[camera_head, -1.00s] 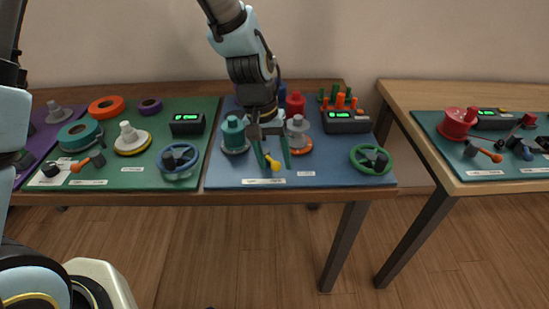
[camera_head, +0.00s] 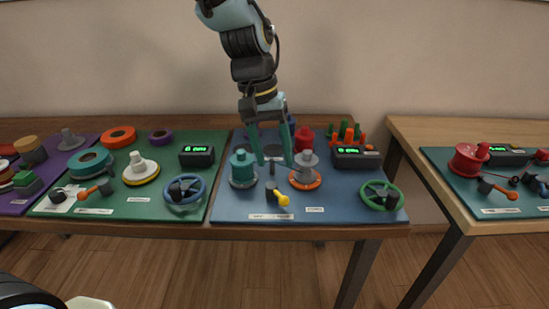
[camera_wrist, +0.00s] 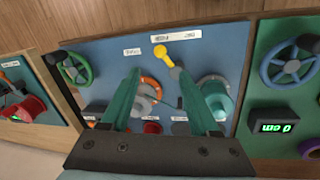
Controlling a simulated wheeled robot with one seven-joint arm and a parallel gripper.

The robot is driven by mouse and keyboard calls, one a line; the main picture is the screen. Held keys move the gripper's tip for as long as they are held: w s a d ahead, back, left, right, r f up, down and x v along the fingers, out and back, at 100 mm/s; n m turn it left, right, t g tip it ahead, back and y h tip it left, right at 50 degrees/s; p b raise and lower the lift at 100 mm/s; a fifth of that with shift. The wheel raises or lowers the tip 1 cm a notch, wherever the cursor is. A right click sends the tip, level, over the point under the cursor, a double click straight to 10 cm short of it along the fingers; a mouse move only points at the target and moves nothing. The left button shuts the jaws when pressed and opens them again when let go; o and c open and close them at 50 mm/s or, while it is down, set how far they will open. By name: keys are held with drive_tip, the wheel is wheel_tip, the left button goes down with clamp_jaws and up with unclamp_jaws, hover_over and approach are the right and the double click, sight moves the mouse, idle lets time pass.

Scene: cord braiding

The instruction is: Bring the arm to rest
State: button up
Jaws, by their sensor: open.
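My gripper (camera_head: 272,160) is open and empty, with its two teal fingers pointing down above the blue board (camera_head: 230,205). In the head view it hangs between a teal spool (camera_head: 242,168) on the left and a grey spool on an orange ring (camera_head: 305,171) on the right. A small crank with a yellow knob (camera_head: 283,199) lies in front of it. In the wrist view the yellow knob (camera_wrist: 161,52) shows beyond and between the fingertips, apart from them. The fingers partly hide the spools there.
A green handwheel (camera_head: 380,195) and a counter box (camera_head: 356,157) stand on the board's right. A green board (camera_head: 120,205) with a blue handwheel (camera_head: 184,191) is at left. Another table (camera_head: 460,215) stands right, across a gap.

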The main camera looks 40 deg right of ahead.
idle(0.3)
drive_tip(key=w+a+n+t, duration=0.1)
drive_tip(key=w+a+n, duration=0.2)
drive_tip(key=w+a, duration=0.55)
drive_tip(key=w+a+n+t, duration=0.15)
drive_tip(key=w+a, duration=0.45)
drive_tip(key=a, duration=0.6)
drive_tip(key=a+f+n+y, duration=0.1)
drive_tip(key=a+n, duration=0.4)
drive_tip(key=a, duration=1.2)
drive_tip(key=shift+a+f+t, duration=0.35)
drive_tip(key=shift+a+t, duration=0.05)
drive_tip(key=shift+t, duration=0.05)
drive_tip(key=shift+s, duration=0.1)
